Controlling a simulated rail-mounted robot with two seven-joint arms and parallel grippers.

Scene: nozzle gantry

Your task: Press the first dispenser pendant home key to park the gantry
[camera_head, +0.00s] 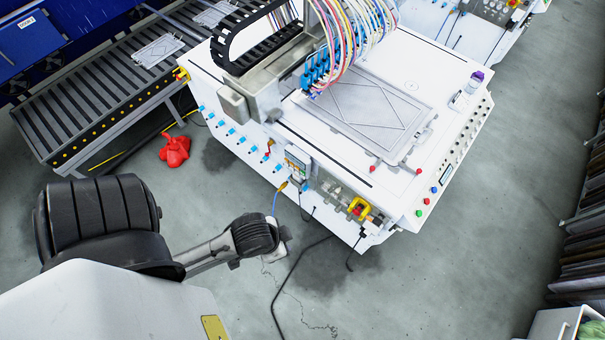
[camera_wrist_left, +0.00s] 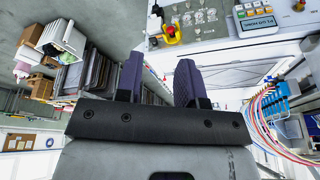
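The first dispenser pendant (camera_head: 297,160) hangs on the near side of the white dispenser machine (camera_head: 390,200), with a small display and coloured keys too small to read. My right gripper is not in view.
A yellow emergency stop with a red button (camera_head: 358,207) is right of the pendant. The nozzle gantry (camera_head: 262,75) with coloured tubes stands over the machine bed. A roller conveyor (camera_head: 90,95) is at left. A red object (camera_head: 174,150) and black cables (camera_head: 285,285) lie on the floor.

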